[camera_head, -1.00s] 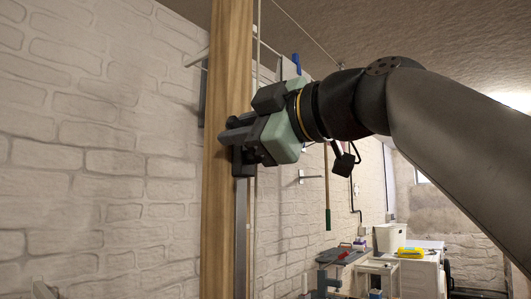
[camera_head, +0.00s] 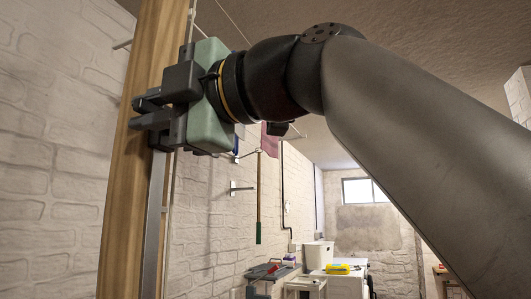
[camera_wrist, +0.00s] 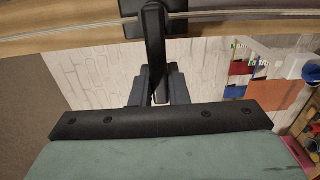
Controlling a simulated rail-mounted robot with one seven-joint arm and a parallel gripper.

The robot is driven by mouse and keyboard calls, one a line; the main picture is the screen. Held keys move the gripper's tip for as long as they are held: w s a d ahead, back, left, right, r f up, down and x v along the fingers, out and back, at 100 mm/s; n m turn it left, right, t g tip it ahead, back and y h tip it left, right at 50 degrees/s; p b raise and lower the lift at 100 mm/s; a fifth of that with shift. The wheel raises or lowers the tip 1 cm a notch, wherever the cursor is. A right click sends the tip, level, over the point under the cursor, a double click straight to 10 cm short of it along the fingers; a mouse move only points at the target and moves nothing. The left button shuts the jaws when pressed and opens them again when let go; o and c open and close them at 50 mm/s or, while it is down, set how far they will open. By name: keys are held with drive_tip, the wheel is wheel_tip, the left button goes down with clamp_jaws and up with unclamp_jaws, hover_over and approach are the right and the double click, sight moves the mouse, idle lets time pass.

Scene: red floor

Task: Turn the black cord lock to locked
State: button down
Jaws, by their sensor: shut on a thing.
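The black cord lock (camera_wrist: 153,22) sits on the wooden post in the wrist view. Its dark lever reaches down from the block towards my fingers. My gripper (camera_wrist: 153,90) is shut on that lever. In the head view my gripper (camera_head: 143,112) is at the face of the post, with its dark fingers pointing left. The lock is mostly hidden behind the fingers there, and I cannot tell its exact turn angle.
The wooden post (camera_head: 125,215) stands at the left, with a metal strip (camera_head: 154,225) and a thin cord along it. A white brick wall (camera_head: 50,150) is behind. A workbench with a white bin (camera_head: 318,254) and a yellow item (camera_head: 338,268) stands far back.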

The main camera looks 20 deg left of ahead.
drive_tip(key=shift+f, duration=0.1)
drive_tip(key=c, duration=1.4)
unclamp_jaws()
drive_tip(key=s+d+b, duration=0.1)
drive_tip(key=d+b, duration=0.2)
drive_tip(key=d, duration=1.4)
drive_tip(key=shift+s+d, duration=0.2)
drive_tip(key=shift+s, duration=0.15)
